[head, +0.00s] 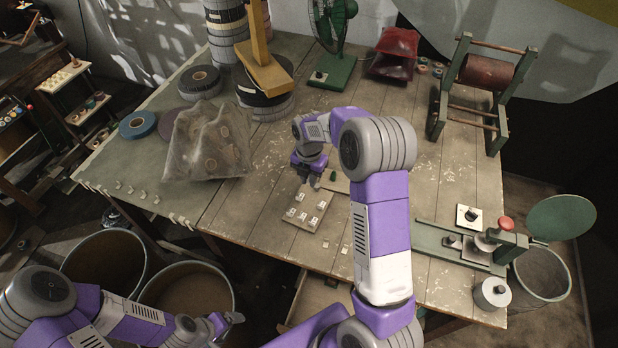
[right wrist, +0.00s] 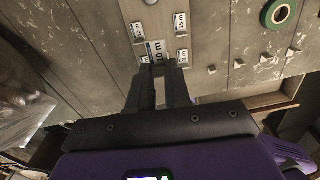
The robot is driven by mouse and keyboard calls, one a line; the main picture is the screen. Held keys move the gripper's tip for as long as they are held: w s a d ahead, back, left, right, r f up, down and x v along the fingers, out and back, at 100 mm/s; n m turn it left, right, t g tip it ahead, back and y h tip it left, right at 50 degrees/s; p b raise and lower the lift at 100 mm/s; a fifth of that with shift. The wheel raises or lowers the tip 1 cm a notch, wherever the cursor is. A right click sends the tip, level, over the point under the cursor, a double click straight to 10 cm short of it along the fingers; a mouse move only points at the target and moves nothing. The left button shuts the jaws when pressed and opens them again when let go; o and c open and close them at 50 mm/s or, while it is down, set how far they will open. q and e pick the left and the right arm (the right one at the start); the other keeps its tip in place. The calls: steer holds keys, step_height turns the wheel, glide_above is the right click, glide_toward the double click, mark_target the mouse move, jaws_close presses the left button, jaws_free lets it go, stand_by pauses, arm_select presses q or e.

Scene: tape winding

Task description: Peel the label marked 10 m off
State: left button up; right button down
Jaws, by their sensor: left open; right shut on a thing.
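The label marked 10 m (right wrist: 158,50) is a small white tag between the fingertips of my right gripper (right wrist: 165,68), which is shut on it. The label board (head: 290,223) lies on the table and carries several other small white labels, one of them reading 15 m (right wrist: 181,24). In the head view my right gripper (head: 314,181) is just above the far end of the board. I cannot tell whether the 10 m label is clear of the board. My left gripper (head: 232,320) is open and empty, low at the front, away from the table.
A green tape roll (right wrist: 278,12) lies right of the board in the right wrist view. A clear bag (head: 207,145) is left of the board. A green press (head: 465,245) stands at the right edge, and bins (head: 105,265) stand at the front left.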

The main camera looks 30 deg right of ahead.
steer(key=shift+r+p, duration=0.5)
steer(key=shift+r, duration=0.25)
steer(key=shift+r, duration=0.1)
